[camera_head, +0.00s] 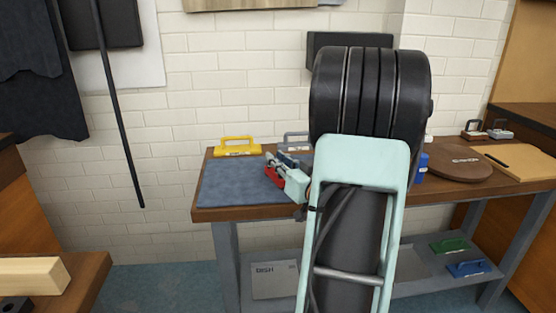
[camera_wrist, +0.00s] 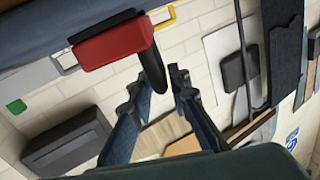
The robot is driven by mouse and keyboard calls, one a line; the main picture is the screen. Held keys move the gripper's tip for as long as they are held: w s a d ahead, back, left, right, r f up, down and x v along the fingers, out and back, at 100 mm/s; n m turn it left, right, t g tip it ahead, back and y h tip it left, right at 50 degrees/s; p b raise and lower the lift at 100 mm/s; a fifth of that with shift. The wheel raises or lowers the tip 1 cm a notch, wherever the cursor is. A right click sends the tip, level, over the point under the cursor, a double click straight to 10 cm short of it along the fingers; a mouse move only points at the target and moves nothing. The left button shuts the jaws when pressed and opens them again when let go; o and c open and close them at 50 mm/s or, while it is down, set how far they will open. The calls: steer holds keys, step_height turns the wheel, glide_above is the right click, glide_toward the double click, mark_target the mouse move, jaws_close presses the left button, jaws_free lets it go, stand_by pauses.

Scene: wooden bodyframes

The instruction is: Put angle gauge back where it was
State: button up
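A red tool (camera_wrist: 110,45) with a black bar (camera_wrist: 152,68), perhaps the angle gauge, shows at the top of the wrist view. In the head view its red part (camera_head: 272,180) is low beside my gripper, over the blue mat, and partly hidden. My gripper (camera_head: 277,160) is over the right part of the mat. In the wrist view my gripper (camera_wrist: 160,74) has its fingers apart, with the black bar in or near the gap. I cannot tell whether either finger touches it.
The blue mat (camera_head: 225,185) lies on the workbench (camera_head: 210,214). A yellow handled tool (camera_head: 237,150) and a grey one (camera_head: 292,138) stand at its back. A round brown board (camera_head: 459,162) is at right. Green (camera_head: 450,245) and blue (camera_head: 468,268) tools lie on the lower shelf.

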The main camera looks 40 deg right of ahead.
steer(key=shift+o, duration=0.8)
